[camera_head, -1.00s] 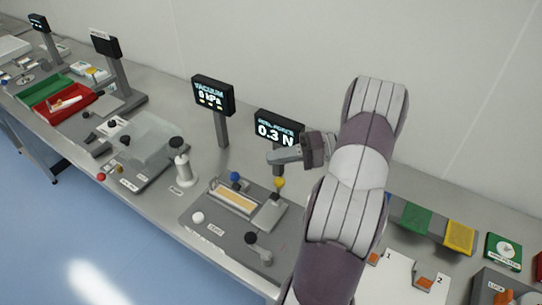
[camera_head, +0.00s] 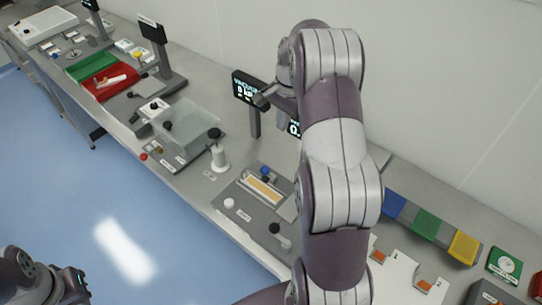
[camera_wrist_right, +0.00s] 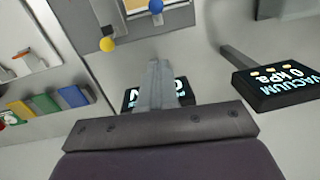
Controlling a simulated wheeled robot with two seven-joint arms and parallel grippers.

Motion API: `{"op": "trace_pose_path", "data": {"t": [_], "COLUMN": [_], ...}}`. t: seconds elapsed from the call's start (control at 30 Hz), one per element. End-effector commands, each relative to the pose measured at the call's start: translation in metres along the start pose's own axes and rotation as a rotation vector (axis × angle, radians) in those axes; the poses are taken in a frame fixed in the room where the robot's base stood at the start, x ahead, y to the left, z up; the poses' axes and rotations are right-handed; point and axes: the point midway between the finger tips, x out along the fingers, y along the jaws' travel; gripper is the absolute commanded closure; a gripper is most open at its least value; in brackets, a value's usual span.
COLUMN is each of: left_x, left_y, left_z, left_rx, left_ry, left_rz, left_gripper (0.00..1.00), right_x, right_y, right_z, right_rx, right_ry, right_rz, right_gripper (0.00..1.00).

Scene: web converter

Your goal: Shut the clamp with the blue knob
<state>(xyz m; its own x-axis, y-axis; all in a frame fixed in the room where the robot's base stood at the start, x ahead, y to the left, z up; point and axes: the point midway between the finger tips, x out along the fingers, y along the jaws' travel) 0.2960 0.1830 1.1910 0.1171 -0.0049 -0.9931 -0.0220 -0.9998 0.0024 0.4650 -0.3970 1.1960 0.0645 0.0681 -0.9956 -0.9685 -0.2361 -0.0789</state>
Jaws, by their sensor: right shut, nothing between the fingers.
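The blue knob (camera_head: 265,171) stands at the back of a grey fixture plate (camera_head: 240,205) with a pale strip in its middle. It also shows at the top edge of the wrist view (camera_wrist_right: 155,6). Whether its clamp is open or shut is too small to tell. My right gripper (camera_head: 262,98) is shut and empty, above and behind the fixture by the vacuum display, apart from the knob. Its closed fingers (camera_wrist_right: 157,82) show in the wrist view. My left gripper (camera_head: 76,284) is at the bottom left, over the floor; its fingers are unclear.
A yellow knob (camera_wrist_right: 107,44) is near the blue one; my right arm hides it in the head view. The vacuum display (camera_head: 246,88) and a black-topped white post (camera_head: 218,152) stand nearby. A white ball knob (camera_head: 229,203) and black knob (camera_head: 274,228) are on the plate's front.

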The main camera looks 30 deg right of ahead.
Motion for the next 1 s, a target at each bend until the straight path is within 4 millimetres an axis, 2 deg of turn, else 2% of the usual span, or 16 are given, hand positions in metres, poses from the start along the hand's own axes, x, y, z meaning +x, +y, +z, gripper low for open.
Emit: {"op": "trace_pose_path", "data": {"t": [0.4, 0.57, 0.7, 0.73, 0.77, 0.93, 1.0], "left_x": [0.004, 0.027, 0.051, 0.037, 0.032, 0.019, 0.011], "left_y": [0.0, 0.0, 0.0, 0.0, 0.0, 0.0, 0.0], "left_z": [0.0, 0.003, 0.006, 0.005, 0.004, 0.002, 0.001], "left_rx": [0.0, 0.0, 0.0, 0.0, 0.0, 0.0, 0.0], "left_ry": [0.0, 0.0, 0.0, -0.002, -0.001, 0.001, 0.001], "left_rz": [0.0, 0.0, 0.0, 0.0, 0.0, 0.0, 0.0], "left_gripper": [1.0, 1.0, 1.0, 1.0, 1.0, 1.0, 1.0], "right_x": [0.005, 0.031, 0.063, 0.059, 0.063, 0.099, 0.105], "right_y": [0.004, 0.005, 0.006, 0.005, 0.006, 0.006, 0.004], "right_z": [0.002, 0.002, 0.002, 0.003, 0.004, 0.004, 0.013], "right_rx": [-0.039, -0.039, -0.038, -0.038, -0.038, -0.038, -0.041], "right_ry": [-0.014, -0.013, -0.012, -0.015, -0.016, -0.015, -0.014], "right_rz": [0.017, 0.017, 0.017, 0.02, 0.021, 0.021, 0.02], "right_gripper": [1.0, 1.0, 1.0, 1.0, 1.0, 1.0, 1.0]}}
